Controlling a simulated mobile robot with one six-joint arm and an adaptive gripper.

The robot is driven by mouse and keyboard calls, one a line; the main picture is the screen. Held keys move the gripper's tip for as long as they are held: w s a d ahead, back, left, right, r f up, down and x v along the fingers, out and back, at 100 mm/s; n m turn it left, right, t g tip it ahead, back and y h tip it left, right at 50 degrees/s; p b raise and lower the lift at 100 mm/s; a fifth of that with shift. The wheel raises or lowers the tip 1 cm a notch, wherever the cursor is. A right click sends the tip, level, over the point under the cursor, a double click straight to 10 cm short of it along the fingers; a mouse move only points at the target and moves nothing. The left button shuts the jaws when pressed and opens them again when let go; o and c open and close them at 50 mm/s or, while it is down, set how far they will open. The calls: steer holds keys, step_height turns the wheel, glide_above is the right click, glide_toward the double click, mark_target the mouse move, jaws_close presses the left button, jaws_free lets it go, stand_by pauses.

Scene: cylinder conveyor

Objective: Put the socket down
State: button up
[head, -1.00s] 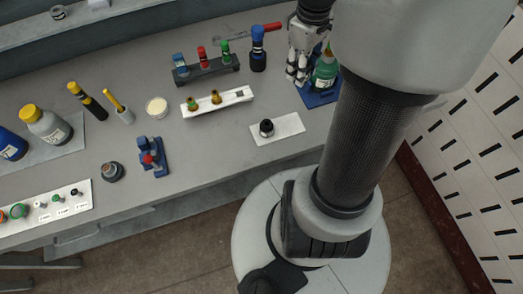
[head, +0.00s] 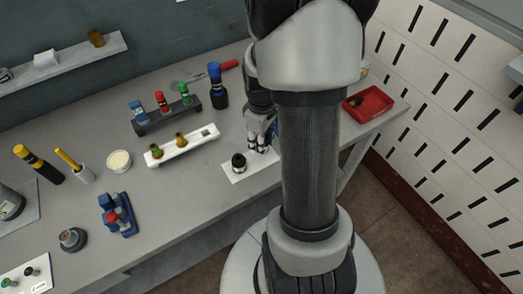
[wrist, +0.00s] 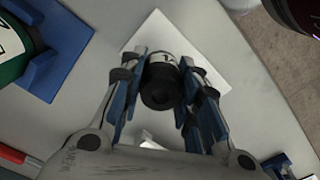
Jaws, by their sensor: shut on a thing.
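My gripper (head: 262,146) is low over the right part of a small white plate (head: 256,167) on the grey table. In the wrist view its fingers (wrist: 163,75) are shut on a dark cylindrical piece, which I take for the socket (wrist: 158,92), its round end facing the camera. The white plate (wrist: 208,66) lies behind it. I cannot tell whether the socket touches the plate.
A white rack (head: 183,147) and a dark rack of coloured-capped tubes (head: 166,119) stand left of my gripper. A blue-topped bottle (head: 218,90) is behind. A green bottle (wrist: 15,45) in a blue holder (wrist: 62,55) is close by. A red tray (head: 368,104) lies right.

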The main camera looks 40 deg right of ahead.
steer(key=shift+f+b, duration=0.55)
steer(key=shift+f, duration=1.4)
steer(key=shift+f, duration=0.1)
steer(key=o, duration=1.1)
step_height(320, 180, up, 11)
steer(key=p, duration=0.4)
steer(key=a+r+m+t, duration=0.1)
steer(key=a+r+t, duration=0.1)
steer(key=a+r, duration=0.85)
steer(key=s+a+r+t, duration=0.1)
steer(key=s+a+r, duration=0.1)
steer(key=s+a, duration=0.1)
steer(key=s+a+r+m, duration=0.1)
steer(key=s+a+r, duration=0.1)
steer(key=s+a, duration=0.1)
steer(key=s+a+r+m+t, duration=0.1)
steer(key=s+a+r, duration=0.1)
steer(key=s+a, duration=0.1)
steer(key=shift+s+a+r+t, duration=0.1)
steer(key=shift+s+a+t, duration=0.15)
steer(key=shift+a, duration=0.5)
steer(key=shift+w, duration=0.1)
